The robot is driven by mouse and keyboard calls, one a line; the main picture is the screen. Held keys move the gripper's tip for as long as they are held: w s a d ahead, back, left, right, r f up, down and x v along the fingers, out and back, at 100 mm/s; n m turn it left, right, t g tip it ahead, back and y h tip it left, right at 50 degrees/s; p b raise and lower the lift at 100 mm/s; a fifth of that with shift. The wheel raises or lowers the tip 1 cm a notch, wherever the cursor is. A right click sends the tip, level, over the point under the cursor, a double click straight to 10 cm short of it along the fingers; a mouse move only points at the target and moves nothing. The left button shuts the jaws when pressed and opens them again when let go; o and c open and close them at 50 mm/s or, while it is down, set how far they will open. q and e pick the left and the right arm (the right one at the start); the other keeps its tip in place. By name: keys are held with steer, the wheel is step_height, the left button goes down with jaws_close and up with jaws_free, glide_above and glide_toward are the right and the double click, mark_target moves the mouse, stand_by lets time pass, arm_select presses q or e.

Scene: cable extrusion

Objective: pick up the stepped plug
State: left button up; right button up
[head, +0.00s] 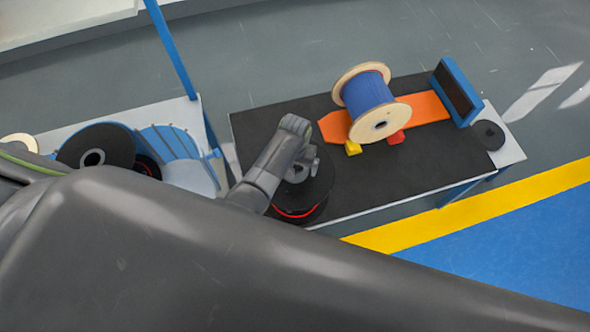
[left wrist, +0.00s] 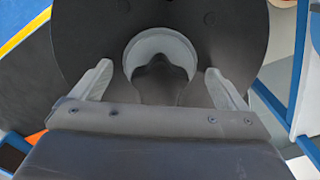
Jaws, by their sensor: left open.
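I cannot tell for sure which piece is the stepped plug. A wide black disc (head: 318,188) with a red layer under it sits at the left front of the black-topped table. The left wrist view shows a black disc (left wrist: 80,30) with a pale grey round hub (left wrist: 135,55) at its middle. My left gripper (left wrist: 157,70) is open, with one finger on each side of the hub and a dark shape covering the hub's middle. In the head view, my arm hides part of the disc. A small dark round piece (head: 488,135) lies at the table's right end. My right gripper is not in view.
A blue spool (head: 366,92) with wooden flanges stands on an orange base (head: 426,106) with yellow and red blocks. A blue framed panel (head: 457,90) stands at its right. Another black disc (head: 85,155) lies on the left table. The black table's front right (head: 385,175) is clear.

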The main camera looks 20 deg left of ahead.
arm_select(q)
steer(key=shift+c, duration=0.2)
steer(key=c, duration=1.2)
steer(key=shift+r, duration=0.25)
